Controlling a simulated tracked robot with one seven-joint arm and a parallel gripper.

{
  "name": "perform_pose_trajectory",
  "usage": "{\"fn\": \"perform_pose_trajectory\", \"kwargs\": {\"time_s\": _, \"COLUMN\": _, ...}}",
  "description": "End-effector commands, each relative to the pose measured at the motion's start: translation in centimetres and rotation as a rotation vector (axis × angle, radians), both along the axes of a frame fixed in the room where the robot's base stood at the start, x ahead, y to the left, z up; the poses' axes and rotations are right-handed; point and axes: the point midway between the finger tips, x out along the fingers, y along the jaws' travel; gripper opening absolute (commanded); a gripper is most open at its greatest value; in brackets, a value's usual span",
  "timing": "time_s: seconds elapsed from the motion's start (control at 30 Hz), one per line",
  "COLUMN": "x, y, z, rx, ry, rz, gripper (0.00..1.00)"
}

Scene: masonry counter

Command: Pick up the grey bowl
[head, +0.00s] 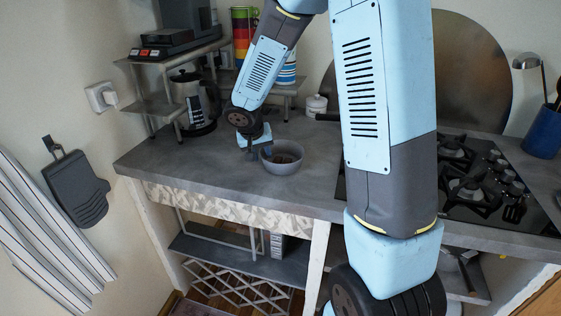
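The grey bowl (284,167) stands upright on the grey counter (200,165), near its front edge. Its inside looks darker, and I cannot make out any contents. My gripper (258,153) points down at the bowl's left side, with its fingers close to the left rim. The fingers are small and partly merged with the rim and the arm's end, so I cannot tell whether they touch it or how far apart they are.
A metal shelf (152,103) with a glass coffee press (193,103) stands behind to the left. A small white lidded jar (316,106) is behind the bowl. A gas hob (490,185) lies to the right. Counter left of the bowl is clear.

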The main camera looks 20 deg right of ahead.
Motion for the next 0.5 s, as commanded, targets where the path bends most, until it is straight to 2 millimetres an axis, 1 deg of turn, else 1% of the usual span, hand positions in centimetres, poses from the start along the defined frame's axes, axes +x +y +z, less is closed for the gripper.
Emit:
{"fn": "perform_pose_trajectory", "kwargs": {"time_s": 0.1, "x": 0.27, "y": -0.24, "z": -0.81, "rx": -0.001, "ry": 0.001, "rz": 0.000, "gripper": 0.34}}
{"fn": "perform_pose_trajectory", "kwargs": {"time_s": 0.37, "x": 0.38, "y": -0.26, "z": -0.98, "rx": 0.000, "ry": -0.001, "rz": 0.000, "gripper": 0.34}}
{"fn": "perform_pose_trajectory", "kwargs": {"time_s": 0.4, "x": 0.38, "y": -0.25, "z": -0.97, "rx": -0.001, "ry": -0.001, "rz": 0.001, "gripper": 0.33}}
{"fn": "perform_pose_trajectory", "kwargs": {"time_s": 0.5, "x": 0.37, "y": -0.24, "z": -0.96, "rx": -0.001, "ry": -0.001, "rz": 0.001, "gripper": 0.23}}
